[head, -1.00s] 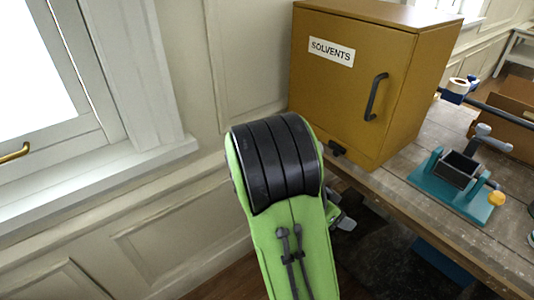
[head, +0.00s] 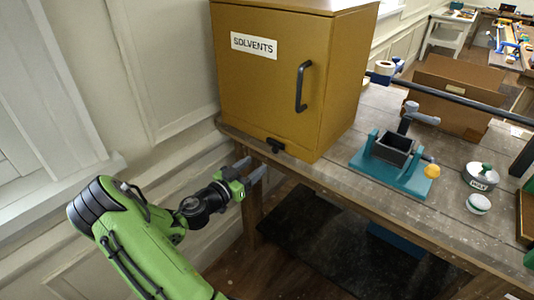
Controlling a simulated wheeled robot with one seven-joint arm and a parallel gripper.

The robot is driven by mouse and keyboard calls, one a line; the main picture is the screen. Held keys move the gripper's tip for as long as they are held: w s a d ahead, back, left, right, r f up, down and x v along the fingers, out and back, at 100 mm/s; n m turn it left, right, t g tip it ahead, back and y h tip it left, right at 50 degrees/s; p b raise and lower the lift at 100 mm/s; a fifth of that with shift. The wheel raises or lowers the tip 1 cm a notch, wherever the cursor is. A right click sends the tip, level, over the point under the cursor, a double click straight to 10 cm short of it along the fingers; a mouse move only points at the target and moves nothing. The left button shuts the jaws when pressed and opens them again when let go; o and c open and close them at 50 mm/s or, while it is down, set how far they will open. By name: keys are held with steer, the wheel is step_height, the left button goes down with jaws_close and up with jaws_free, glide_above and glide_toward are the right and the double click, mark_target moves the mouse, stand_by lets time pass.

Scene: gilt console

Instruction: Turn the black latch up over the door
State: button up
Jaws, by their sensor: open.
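The yellow solvents cabinet (head: 235,80) stands at the left end of the workbench. Its door (head: 262,95) looks shut and carries a white SOLVENTS label (head: 254,45) and a dark vertical handle (head: 302,87). The small black latch (head: 275,145) sits at the bottom edge of the door, low and not standing up over it. My gripper (head: 250,172) is open and empty, in front of the bench edge, below and to the left of the latch and apart from it. Nothing hides the latch.
A teal fixture with a grey box (head: 392,170) stands on the workbench (head: 345,165) right of the cabinet. A cardboard box (head: 455,95), a labelled pot (head: 480,176) and a white-lidded jar (head: 478,204) are further right. Wall and window sill lie left.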

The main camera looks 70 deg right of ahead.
mark_target(274, 150)
steer(key=x, duration=0.8)
steer(key=shift+s+d, duration=0.2)
steer(key=shift+d, duration=0.1)
jaws_close()
steer(key=shift+r+n, duration=0.15)
steer(key=shift+n, duration=0.15)
steer(key=w+d+r+n+p, duration=0.1)
steer(key=w+r+n+p, duration=0.1)
steer(key=n, duration=0.6)
steer(key=w+r+n+p, duration=0.2)
steer(key=n+p, duration=0.3)
steer(key=n, duration=0.4)
steer(key=shift+w+d, duration=0.15)
steer(key=shift+d, duration=0.25)
steer(key=shift+n, duration=0.3)
